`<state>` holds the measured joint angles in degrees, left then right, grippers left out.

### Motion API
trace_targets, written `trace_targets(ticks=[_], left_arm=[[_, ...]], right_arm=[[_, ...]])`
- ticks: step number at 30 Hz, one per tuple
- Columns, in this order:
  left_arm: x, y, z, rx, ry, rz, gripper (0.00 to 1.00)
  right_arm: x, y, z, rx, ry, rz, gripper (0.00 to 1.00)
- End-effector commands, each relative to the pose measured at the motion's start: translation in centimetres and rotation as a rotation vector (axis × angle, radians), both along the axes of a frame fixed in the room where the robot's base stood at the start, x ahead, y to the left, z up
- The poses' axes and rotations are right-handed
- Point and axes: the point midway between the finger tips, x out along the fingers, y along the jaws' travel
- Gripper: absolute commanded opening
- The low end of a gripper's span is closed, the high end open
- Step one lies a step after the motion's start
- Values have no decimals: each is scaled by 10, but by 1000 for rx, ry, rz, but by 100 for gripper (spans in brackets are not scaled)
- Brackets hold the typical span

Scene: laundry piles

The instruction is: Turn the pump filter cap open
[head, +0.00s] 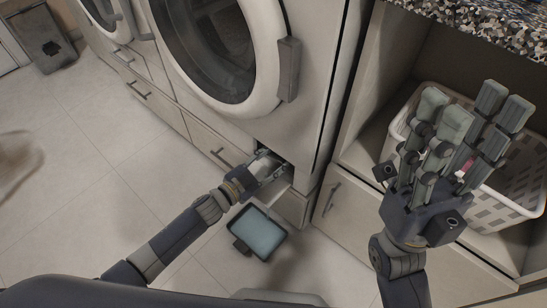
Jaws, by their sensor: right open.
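The washing machine (305,110) has a small opening low at its front right corner. My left gripper (272,168) reaches into this opening, and its fingers are mostly hidden there. The pump filter cap cannot be made out; the hand and the edge of the opening cover that spot. Whether the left fingers touch or hold the cap cannot be seen. My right gripper (462,125) is raised at the right, open and empty, with its fingers extended in front of the basket, well apart from the machine.
A shallow dark tray (258,232) with a bluish inside lies on the floor below the opening. A white laundry basket (510,205) stands in the cabinet at the right, under a speckled countertop (480,25). A dark bin (45,40) stands at the far left. The tiled floor (90,180) is mostly clear.

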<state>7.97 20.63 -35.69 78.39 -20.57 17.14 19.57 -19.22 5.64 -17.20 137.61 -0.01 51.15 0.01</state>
Motion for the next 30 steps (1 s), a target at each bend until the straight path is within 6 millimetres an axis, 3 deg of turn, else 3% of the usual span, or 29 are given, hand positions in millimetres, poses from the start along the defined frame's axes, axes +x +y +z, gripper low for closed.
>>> trace_targets(ticks=[11,12,14,15,25,30], left_arm=[[2,2,1,5,-5,5,20],[2,2,1,5,-5,5,49],[2,2,1,5,-5,4,62],[2,2,1,4,-4,4,64],[0,2,0,4,-3,2,64],[-15,14,0,5,-1,2,64]], right_arm=[[0,0,0,0,0,0,46],[0,0,0,0,0,1,46],[0,0,0,0,1,1,46],[0,0,0,0,1,1,46],[1,0,-1,-1,7,-1,46],[1,0,-1,-1,5,0,46]])
